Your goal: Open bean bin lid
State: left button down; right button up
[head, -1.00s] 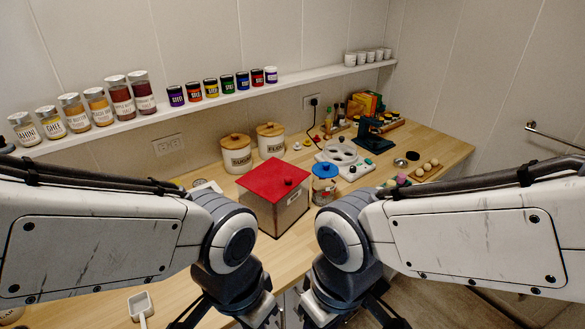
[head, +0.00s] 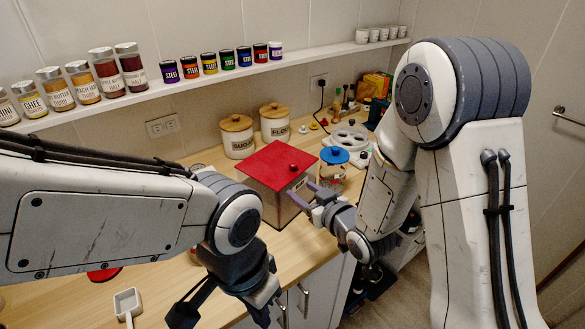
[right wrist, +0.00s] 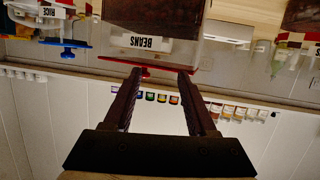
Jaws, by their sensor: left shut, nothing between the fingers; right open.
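The bean bin (head: 271,207) is a clear box of dark beans on the counter, with a flat red lid (head: 270,160) lying shut on top and a small red knob. In the right wrist view, which is upside down, its label (right wrist: 147,42) reads BEANS and the lid (right wrist: 110,59) shows as a thin red edge. My right gripper (head: 308,196) is open and empty at the bin's front right side, near the lid's edge. Its fingertips (right wrist: 160,72) lie across the lid edge in view; contact cannot be told. My left gripper (head: 182,312) is shut and empty at the lower front.
A blue-lidded jar (head: 335,156) stands just right of the bin, close to my right gripper. Sugar (head: 238,143) and flour (head: 275,128) canisters stand behind. A white scoop (head: 127,300) lies at the front left. A shelf of jars runs above.

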aim_at(295, 166)
jog(key=w+t+p, duration=0.1)
jog(key=w, duration=0.2)
jog(key=w+a+t+y+p, duration=0.1)
jog(key=w, duration=0.2)
jog(key=w+a+r+t+p, duration=0.1)
jog(key=w, duration=0.2)
jog(key=shift+w+a+m, duration=0.1)
jog(key=shift+m, duration=0.3)
jog(key=shift+w+a, duration=0.15)
jog(key=shift+w, duration=0.15)
jog(key=shift+c, duration=0.4)
grip_shut()
dwell(0.7)
